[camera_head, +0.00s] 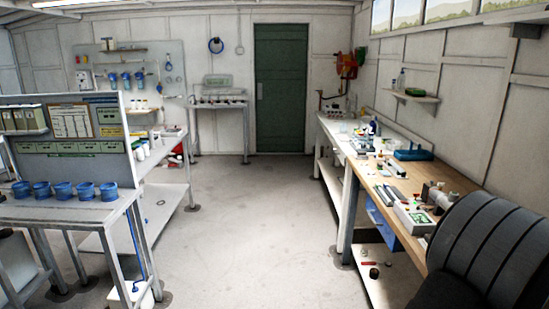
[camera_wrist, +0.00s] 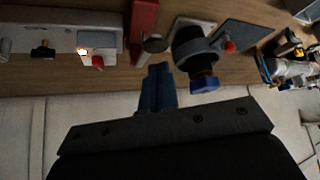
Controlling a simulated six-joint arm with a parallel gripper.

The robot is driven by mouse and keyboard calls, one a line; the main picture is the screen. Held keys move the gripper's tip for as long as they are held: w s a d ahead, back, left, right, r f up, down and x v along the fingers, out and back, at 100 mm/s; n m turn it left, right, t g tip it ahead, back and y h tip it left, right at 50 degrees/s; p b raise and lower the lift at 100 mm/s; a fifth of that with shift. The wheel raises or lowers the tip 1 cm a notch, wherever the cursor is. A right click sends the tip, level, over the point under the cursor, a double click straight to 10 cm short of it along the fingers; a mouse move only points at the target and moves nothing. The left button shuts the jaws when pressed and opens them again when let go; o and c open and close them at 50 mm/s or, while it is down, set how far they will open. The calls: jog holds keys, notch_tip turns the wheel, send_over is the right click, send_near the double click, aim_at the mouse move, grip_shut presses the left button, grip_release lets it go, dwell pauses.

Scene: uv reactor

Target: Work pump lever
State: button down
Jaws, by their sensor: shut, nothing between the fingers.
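In the wrist view my gripper (camera_wrist: 158,72) is shut and empty, its two blue fingers together. Its tips are at the edge of a wooden bench (camera_wrist: 125,78). Just beyond the tips is a round grey knob or disc (camera_wrist: 155,43), with a red bar (camera_wrist: 143,18) beside it. To the right of the tips is a black cylindrical fitting with a blue cap (camera_wrist: 204,84) and a grey collar. I cannot tell which part is the pump lever. My gripper cannot be made out in the head view.
The wooden bench (camera_head: 383,182) at right in the head view carries small devices and a blue tray (camera_head: 412,154). A white panel (camera_wrist: 62,38) with a lit spot lies left in the wrist view. Blue cups (camera_head: 62,191) stand on the left table. The middle floor (camera_head: 240,230) is clear.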

jog(key=shift+f, duration=2.35)
jog(key=shift+r, duration=2.35)
